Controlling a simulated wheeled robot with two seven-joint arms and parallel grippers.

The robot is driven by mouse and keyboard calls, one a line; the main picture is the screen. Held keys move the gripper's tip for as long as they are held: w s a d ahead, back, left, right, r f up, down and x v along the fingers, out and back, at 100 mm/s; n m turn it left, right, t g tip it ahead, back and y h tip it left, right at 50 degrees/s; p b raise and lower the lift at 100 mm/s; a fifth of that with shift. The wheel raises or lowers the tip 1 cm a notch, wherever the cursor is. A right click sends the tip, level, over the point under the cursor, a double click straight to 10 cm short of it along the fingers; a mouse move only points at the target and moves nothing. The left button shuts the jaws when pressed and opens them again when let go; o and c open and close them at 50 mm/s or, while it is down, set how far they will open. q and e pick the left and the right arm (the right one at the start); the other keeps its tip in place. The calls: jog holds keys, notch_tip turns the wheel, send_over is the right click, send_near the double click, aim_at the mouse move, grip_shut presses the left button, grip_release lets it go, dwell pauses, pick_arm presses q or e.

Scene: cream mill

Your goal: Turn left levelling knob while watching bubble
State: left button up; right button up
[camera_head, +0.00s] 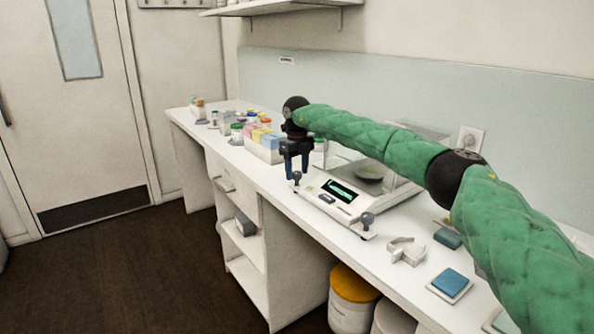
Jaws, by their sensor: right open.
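A white balance (325,203) with a lit green display and a clear draft shield stands on the white bench. Its left levelling knob (297,176) is a small dark knob at the near left corner. The right levelling knob (367,219) is at the near right corner. The bubble is too small to make out. My right gripper (298,176) reaches in from the right on a green padded arm. It points down with its fingers apart, at the left knob; I cannot tell whether they touch it. My left gripper is not in view.
A white box of colored packs (262,153), with jars behind it, stands left of the balance. A grey-white bracket-shaped piece (406,251) and a blue pad (452,282) lie to the right. A yellow-lidded bin (354,300) stands under the bench.

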aim_at(297, 172)
notch_tip(297, 172, up, 7)
jog(key=shift+f+b, duration=0.1)
jog(key=shift+b, duration=0.3)
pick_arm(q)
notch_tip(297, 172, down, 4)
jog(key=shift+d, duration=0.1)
pick_arm(e)
jog(key=shift+r, duration=0.35)
